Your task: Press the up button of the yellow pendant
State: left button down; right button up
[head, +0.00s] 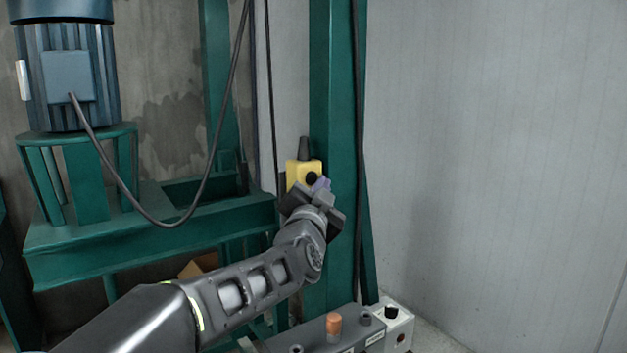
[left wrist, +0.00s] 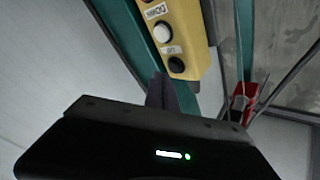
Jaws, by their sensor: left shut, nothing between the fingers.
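The yellow pendant (head: 293,173) hangs against the green post in the head view, with a dark round button on its face. My right gripper is not in view.
A green post (head: 333,100) stands behind the pendant. A blue motor (head: 68,75) sits on a green frame (head: 130,239) at the left, with a hanging cable. A grey control box (head: 325,332) with an orange knob is below. The right side is a bare wall.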

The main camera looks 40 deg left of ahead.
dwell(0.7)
pick_arm(q)
jog(key=shift+w+a, duration=0.1)
jog(key=shift+a, duration=0.35)
